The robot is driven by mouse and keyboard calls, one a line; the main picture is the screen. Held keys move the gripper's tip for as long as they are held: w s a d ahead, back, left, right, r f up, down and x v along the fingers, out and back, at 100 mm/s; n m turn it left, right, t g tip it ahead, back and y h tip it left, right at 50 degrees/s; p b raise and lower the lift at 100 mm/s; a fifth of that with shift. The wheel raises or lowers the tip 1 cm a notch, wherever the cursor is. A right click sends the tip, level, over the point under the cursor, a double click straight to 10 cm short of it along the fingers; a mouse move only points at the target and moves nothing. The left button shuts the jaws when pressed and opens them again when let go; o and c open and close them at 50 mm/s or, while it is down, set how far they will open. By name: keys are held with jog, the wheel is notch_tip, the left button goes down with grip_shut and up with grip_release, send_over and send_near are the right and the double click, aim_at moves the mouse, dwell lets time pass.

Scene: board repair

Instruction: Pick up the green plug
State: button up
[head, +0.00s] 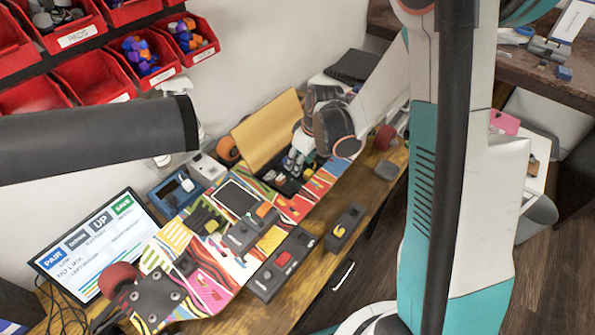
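I cannot make out a green plug for certain. A small yellow-green part (211,226) sits among dark pieces on the colourful skateboard deck (185,235); it is too small to identify. My gripper (294,163) is pointed down over a dark compartment (290,184) in the deck, in front of a raised wooden panel (262,130). Its fingertips are small and partly hidden against dark parts. I cannot tell whether they are open or hold anything.
Dark modules with a red button (283,261) and a yellow button (340,231) stand in front of the deck on the wooden bench (383,195). A tablet screen (95,245) is at left. Red bins (90,78) hang at upper left. A blue device (176,192) stands behind the deck.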

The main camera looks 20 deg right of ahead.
jog(key=shift+x, duration=1.2)
jog(key=c, duration=1)
jog(key=shift+r, duration=0.1)
notch_tip(320, 180, up, 20)
jog(key=p, duration=0.6)
